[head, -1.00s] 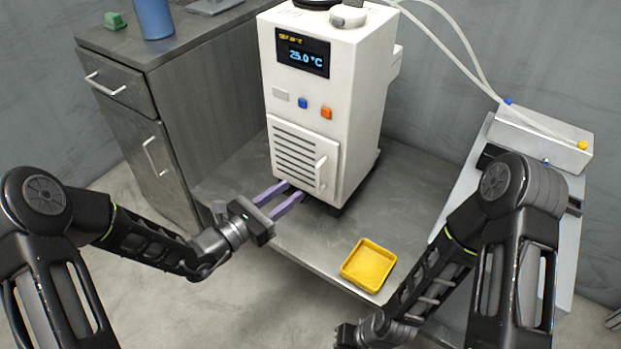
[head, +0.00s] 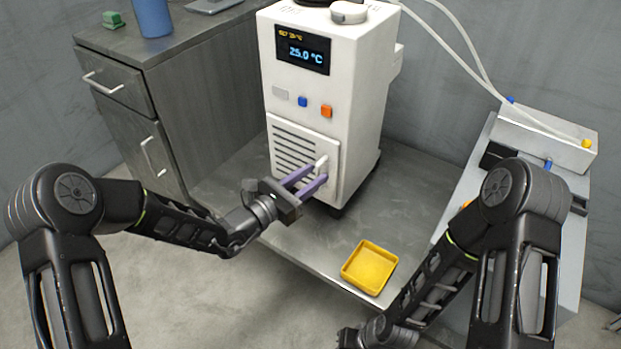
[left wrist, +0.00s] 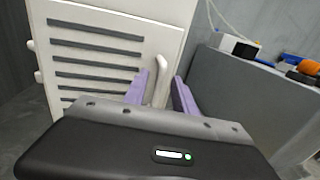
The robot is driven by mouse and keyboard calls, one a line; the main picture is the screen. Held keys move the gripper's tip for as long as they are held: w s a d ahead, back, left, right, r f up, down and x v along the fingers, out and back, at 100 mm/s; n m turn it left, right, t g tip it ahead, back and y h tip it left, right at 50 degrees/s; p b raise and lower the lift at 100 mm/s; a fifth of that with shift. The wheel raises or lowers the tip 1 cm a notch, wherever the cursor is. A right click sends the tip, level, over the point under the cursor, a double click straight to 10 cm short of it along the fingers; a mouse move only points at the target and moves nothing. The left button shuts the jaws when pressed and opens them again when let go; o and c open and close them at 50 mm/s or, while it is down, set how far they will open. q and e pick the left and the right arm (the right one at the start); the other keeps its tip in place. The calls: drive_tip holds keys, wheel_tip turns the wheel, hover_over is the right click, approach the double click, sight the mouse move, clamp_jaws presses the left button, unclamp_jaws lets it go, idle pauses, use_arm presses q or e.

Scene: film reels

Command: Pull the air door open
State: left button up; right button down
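The air door (head: 291,158) is the white slatted panel low on the front of the white machine (head: 345,100); it looks shut. Its white vertical handle (head: 321,166) is at the panel's right side. My left gripper (head: 318,174) is at the handle with its purple fingers apart. In the left wrist view the handle (left wrist: 161,82) stands between the two fingertips (left wrist: 160,88), with a gap visible on its right; contact on the left is unclear. The slatted door (left wrist: 95,60) also shows there. My right gripper (head: 362,335) is low at the bottom edge, its fingers not clearly visible.
A yellow tray (head: 369,267) lies on the grey platform in front of the machine. A grey cabinet (head: 165,110) stands to the left. A grey unit with a white box (head: 545,137) and hoses stands to the right.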

use_arm(q)
clamp_jaws()
idle(0.3)
idle(1.1)
